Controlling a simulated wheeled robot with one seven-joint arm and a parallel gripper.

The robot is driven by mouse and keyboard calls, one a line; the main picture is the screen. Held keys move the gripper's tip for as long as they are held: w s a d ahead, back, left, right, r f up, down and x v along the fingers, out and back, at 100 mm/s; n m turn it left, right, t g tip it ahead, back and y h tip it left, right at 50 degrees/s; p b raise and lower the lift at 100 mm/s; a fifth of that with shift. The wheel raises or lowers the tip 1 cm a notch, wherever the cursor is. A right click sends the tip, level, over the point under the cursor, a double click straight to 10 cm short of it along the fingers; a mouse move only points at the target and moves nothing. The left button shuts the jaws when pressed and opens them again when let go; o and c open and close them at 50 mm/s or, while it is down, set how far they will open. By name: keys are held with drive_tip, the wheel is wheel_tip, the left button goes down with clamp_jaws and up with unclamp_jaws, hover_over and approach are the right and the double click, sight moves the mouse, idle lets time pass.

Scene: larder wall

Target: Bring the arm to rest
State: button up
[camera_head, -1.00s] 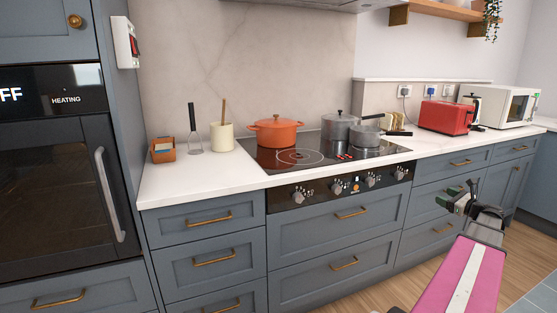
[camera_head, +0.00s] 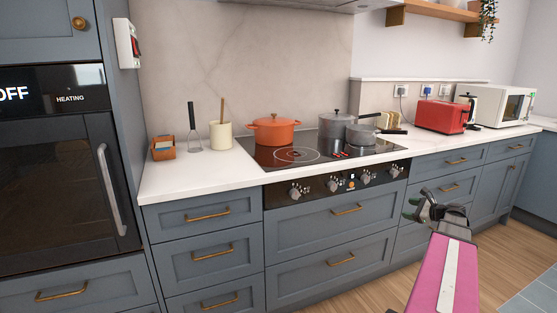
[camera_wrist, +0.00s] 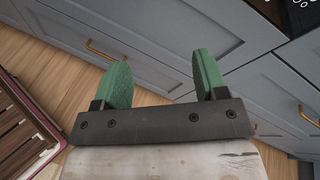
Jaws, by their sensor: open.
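My gripper (camera_head: 416,207) is at the lower right in the head view, in front of the lower drawers and below the counter edge. My pink arm link with a white stripe rises behind it from the bottom edge. In the wrist view my gripper (camera_wrist: 162,84) shows two green fingers standing well apart with nothing between them. Blue-grey drawer fronts (camera_wrist: 155,30) lie beyond the fingertips. Whether the fingers touch a drawer front cannot be told, but no contact shows.
The white counter (camera_head: 190,175) carries an orange pot (camera_head: 273,132), grey pans (camera_head: 336,126), a red toaster (camera_head: 441,117) and a microwave (camera_head: 505,104). Drawer handles (camera_head: 341,259) stick out. A slatted wooden thing (camera_wrist: 22,135) is at the left in the wrist view. Wooden floor (camera_head: 385,290) is open.

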drive_tip(key=s+a+f+n+g, duration=0.1)
drive_tip(key=a+f+n+g, duration=0.4)
drive_tip(key=a, duration=0.8)
drive_tip(key=s+a+f+n+g+h, duration=0.3)
drive_tip(key=s+a+n, duration=0.5)
drive_tip(key=a, duration=0.3)
drive_tip(key=s+a+f+n+g+h, duration=0.3)
drive_tip(key=s+a+f+n+h, duration=0.2)
drive_tip(key=s+a+f+n, duration=0.3)
drive_tip(key=a+n, duration=0.1)
drive_tip(key=a, duration=0.2)
drive_tip(key=shift+a+f+n+g, duration=0.3)
drive_tip(key=shift+a, duration=0.1)
